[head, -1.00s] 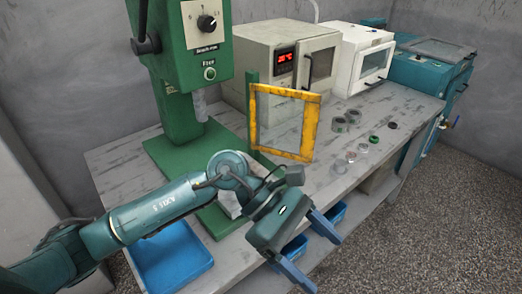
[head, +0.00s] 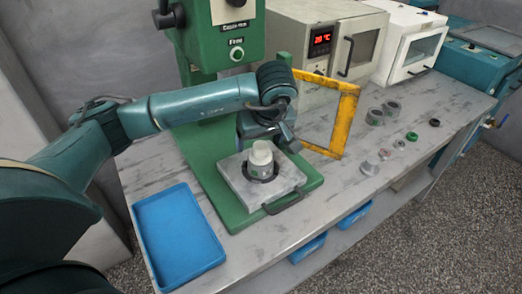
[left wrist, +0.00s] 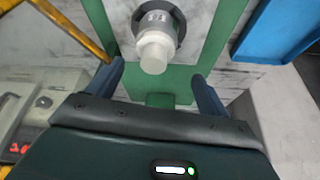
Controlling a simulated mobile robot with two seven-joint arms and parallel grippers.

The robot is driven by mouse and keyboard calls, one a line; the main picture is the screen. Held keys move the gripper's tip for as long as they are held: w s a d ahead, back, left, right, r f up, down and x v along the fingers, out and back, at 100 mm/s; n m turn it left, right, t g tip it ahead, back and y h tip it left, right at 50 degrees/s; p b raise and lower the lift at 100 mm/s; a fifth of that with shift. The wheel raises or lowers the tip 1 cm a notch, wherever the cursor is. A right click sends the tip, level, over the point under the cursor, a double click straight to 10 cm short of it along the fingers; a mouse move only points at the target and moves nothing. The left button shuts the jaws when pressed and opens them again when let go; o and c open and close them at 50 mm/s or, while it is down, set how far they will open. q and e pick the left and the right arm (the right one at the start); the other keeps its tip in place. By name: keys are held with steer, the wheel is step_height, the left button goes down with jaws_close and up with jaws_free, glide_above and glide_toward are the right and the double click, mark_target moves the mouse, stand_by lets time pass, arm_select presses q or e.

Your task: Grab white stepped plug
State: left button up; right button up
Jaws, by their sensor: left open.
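The white stepped plug (head: 262,154) stands upright in a grey ring-shaped part (head: 262,172) on the light plate (head: 240,187) of the green press. In the left wrist view the plug (left wrist: 154,50) shows just beyond the fingertips, about midway between them. My left gripper (left wrist: 156,72) is open, with one blue finger toward each side of the plug and nothing between them. In the head view the left gripper (head: 272,136) is just behind and above the plug, partly hidden by its own wrist. My right gripper is not in view.
The green press column (head: 203,152) stands close behind the arm. A yellow frame (head: 345,120) is right of the gripper. A blue tray (head: 178,240) lies at the left front. Several small rings and parts (head: 375,116) lie on the right of the table.

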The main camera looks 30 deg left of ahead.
mark_target(261, 145)
arm_select(q)
steer(key=shift+w+p+x, duration=0.25)
steer(key=shift+p+x, duration=0.1)
steer(key=shift+x, duration=1.1)
steer(key=shift+w+p+x, duration=0.2)
steer(key=shift+p+x, duration=0.1)
steer(key=shift+x, duration=1.2)
steer(key=shift+d+r, duration=0.1)
steer(key=shift+c, duration=0.6)
steer(key=c, duration=1)
steer(key=shift+r, duration=0.1)
